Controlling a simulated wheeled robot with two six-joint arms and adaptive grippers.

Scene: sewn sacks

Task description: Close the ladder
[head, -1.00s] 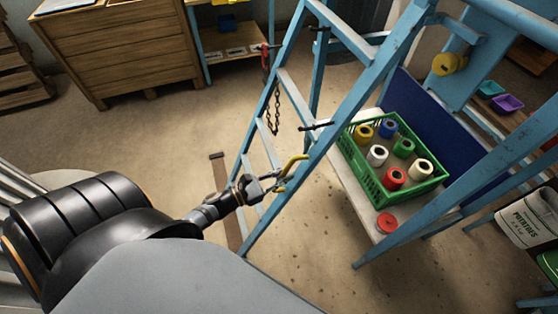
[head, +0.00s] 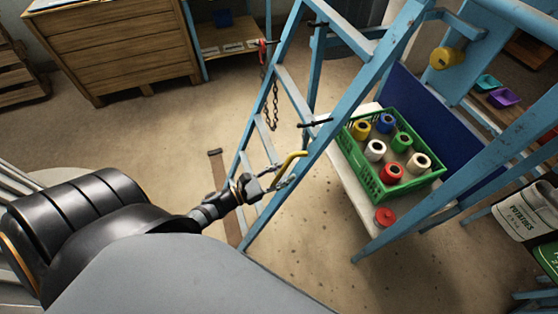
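The blue stepladder (head: 352,100) stands with its legs spread, one frame at the left and another at the right. A yellow handle (head: 291,164) is on the near rail of the left frame. My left gripper (head: 278,180) is at the lower end of this handle, with its fingers close around or against it. The fingers are too small and overlapped to tell whether they are shut. A chain (head: 275,105) hangs beside the left frame, and a black rod-like part (head: 315,123) sticks out from the rail. My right gripper is not in view.
A green crate (head: 412,190) of coloured spools stands on a pale board within the ladder's spread. A red spool (head: 385,218) lies on the board outside the crate. A wooden cabinet (head: 120,55) is at the back left. Floor left of the ladder is mostly clear.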

